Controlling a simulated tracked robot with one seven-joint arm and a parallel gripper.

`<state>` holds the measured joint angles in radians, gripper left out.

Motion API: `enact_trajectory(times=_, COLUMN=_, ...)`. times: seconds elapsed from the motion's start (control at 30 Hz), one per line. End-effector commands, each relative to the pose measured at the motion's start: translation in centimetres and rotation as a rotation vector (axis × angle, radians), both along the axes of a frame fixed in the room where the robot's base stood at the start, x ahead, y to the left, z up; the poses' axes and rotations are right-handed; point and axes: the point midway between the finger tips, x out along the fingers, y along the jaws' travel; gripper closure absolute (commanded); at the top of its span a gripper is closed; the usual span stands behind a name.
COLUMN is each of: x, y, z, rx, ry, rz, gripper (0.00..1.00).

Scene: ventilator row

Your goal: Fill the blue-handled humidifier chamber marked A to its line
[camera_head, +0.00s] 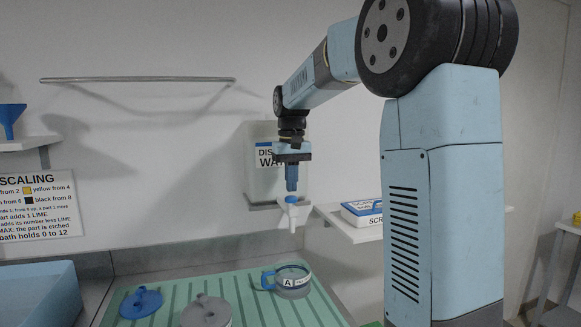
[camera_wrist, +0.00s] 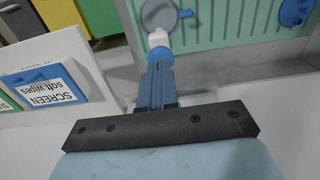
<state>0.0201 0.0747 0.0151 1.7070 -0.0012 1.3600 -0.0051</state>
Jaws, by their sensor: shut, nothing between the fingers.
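The humidifier chamber marked A (camera_head: 293,283) stands on the green ribbed mat, its blue handle (camera_head: 267,280) to the left. In the wrist view the round chamber (camera_wrist: 157,12) shows beyond the spout. Its line and water level are too small to tell. The water container (camera_head: 262,178), label partly hidden by my arm, is on the wall above. Its tap has a blue top (camera_head: 291,199) and a white spout (camera_head: 288,215) pointing down above the chamber. My gripper (camera_head: 292,188) is shut and empty, pointing down, its fingertips at the tap's blue top; contact is unclear.
A blue lid-like part (camera_head: 141,303) and a grey one (camera_head: 206,311) lie on the mat (camera_head: 247,305). A blue bin (camera_head: 38,292) stands left. A shelf (camera_head: 345,226) with a screen-wipes box (camera_head: 362,212) is right of the tap. A rail (camera_head: 138,80) and a scaling notice (camera_head: 40,205) are on the wall.

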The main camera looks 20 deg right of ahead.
Motion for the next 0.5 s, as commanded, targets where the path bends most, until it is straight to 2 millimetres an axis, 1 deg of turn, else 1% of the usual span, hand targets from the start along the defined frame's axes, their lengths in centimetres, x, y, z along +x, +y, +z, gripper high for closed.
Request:
enact_trajectory(times=0.1, x=-0.01, y=-0.01, z=-0.99, rx=0.000, ry=0.001, rz=0.000, gripper=1.00)
enact_trajectory(times=0.2, x=0.00, y=-0.02, z=-1.36, rx=0.000, ry=0.000, rz=0.000, gripper=1.00)
enact_trajectory(times=0.5, x=0.01, y=-0.04, z=-1.49, rx=0.000, ry=0.000, rz=-0.001, gripper=1.00)
